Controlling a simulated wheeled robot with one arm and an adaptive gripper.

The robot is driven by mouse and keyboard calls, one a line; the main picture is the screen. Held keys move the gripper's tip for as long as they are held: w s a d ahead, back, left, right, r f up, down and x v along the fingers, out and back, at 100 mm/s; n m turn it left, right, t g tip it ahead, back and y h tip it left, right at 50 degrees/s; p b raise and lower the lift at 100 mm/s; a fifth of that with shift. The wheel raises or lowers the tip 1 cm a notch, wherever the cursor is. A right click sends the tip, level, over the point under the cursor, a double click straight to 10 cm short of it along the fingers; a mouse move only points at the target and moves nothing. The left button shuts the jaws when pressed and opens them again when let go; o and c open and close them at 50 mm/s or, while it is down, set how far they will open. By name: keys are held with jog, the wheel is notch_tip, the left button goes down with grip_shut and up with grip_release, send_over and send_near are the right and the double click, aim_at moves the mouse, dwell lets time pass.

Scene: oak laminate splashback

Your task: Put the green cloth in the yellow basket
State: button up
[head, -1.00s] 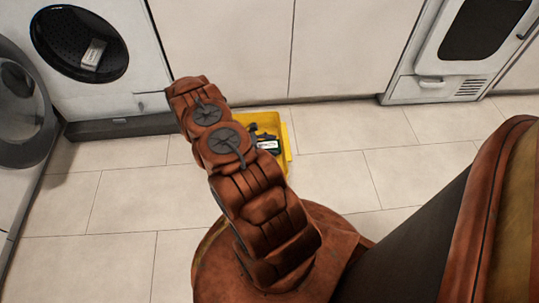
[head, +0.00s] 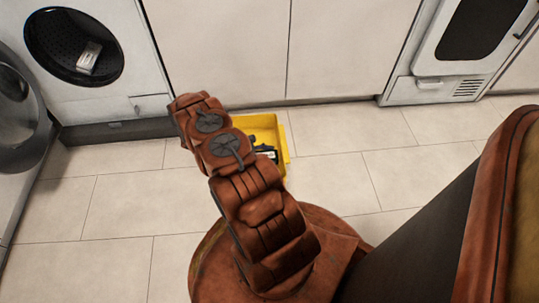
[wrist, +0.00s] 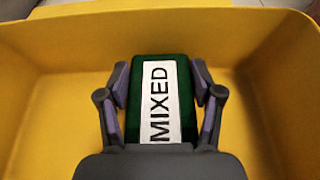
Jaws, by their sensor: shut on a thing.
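The green cloth (wrist: 187,112) is a dark green folded block with a white label reading MIXED. My gripper (wrist: 161,88) is shut on it, one finger on each side. Around them in the wrist view are the walls of the yellow basket (wrist: 60,45); the cloth is over or inside it, and I cannot tell whether it touches the floor of the basket. In the head view the yellow basket (head: 262,123) stands on the floor, partly hidden by my arm. The white label of the cloth shows just beside my arm there.
A front-loading washer (head: 140,50) stands at the left with a light, labelled item (head: 89,58) in its drum. Its round door (head: 22,110) hangs open. White cabinet fronts (head: 355,45) and another appliance (head: 440,88) line the back. The tiled floor (head: 340,150) right of the basket is clear.

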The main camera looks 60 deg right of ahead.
jog(key=shift+f, duration=0.3)
jog(key=o, duration=1)
jog(key=shift+s+f, duration=0.1)
jog(key=shift+o, duration=0.6)
jog(key=shift+f, duration=0.1)
jog(key=shift+a, duration=0.1)
